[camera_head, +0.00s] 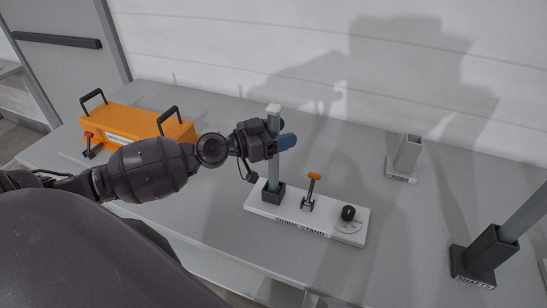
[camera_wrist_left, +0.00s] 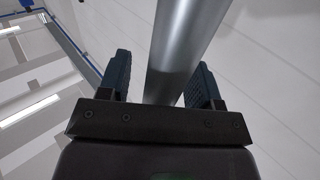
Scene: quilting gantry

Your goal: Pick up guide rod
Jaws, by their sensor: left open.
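The guide rod (camera_head: 273,172), a grey metal bar with a pale top, stands upright in the dark square socket (camera_head: 273,193) of the white guide stand (camera_head: 309,218). My left gripper (camera_head: 281,139) is at the rod's upper part, level with it, its blue fingertips showing past the rod. In the left wrist view the rod (camera_wrist_left: 185,45) runs between the two open fingers (camera_wrist_left: 163,85), with a gap at the left finger. The right finger is close to the rod, and I cannot tell if it touches. My right gripper is not in view.
The guide stand carries an orange-handled lever (camera_head: 312,185) and a black knob (camera_head: 348,213). An orange case (camera_head: 135,125) with black handles stands at the left. The rods holder (camera_head: 406,158) is at the back right, and another dark socket with a bar (camera_head: 485,256) at the front right. The wall is behind.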

